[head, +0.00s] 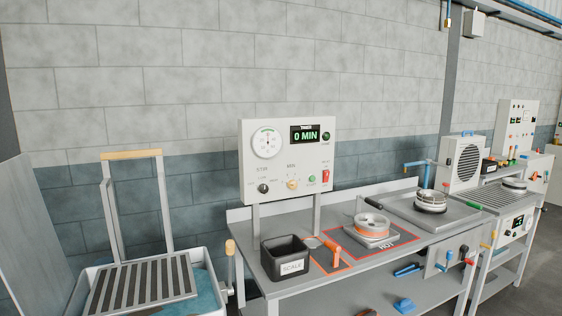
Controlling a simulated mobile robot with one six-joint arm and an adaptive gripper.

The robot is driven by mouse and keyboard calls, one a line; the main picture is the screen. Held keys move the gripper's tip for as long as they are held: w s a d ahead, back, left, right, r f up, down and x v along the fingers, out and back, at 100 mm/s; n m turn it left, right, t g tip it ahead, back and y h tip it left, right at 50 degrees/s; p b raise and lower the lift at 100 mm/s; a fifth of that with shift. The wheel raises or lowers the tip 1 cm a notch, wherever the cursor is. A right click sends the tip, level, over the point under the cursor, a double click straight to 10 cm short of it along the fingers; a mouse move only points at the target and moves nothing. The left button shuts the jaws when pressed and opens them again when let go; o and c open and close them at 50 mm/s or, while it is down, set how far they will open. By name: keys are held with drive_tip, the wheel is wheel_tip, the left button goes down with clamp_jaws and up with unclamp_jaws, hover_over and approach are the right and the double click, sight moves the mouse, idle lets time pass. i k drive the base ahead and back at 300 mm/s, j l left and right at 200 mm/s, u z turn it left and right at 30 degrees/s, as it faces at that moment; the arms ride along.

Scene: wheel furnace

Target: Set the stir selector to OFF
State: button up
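The stir selector (263,188) is a small dark knob at the lower left of a white control panel (245,150), under a label that seems to read STIR. Small position marks surround it. They are too small to read, and I cannot tell which one the knob points to. The panel stands on posts at the back of a grey workbench, facing me. My gripper is not in view.
Below are a black SCALE bin (285,252) and an orange-rimmed wheel (371,224).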

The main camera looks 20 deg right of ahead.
sight(262, 187)
drive_tip(key=i+l, duration=0.25)
drive_tip(key=l, duration=0.2)
drive_tip(key=i+l, duration=0.25)
drive_tip(key=l, duration=0.15)
drive_tip(key=i+l, duration=0.25)
drive_tip(key=l, duration=0.2)
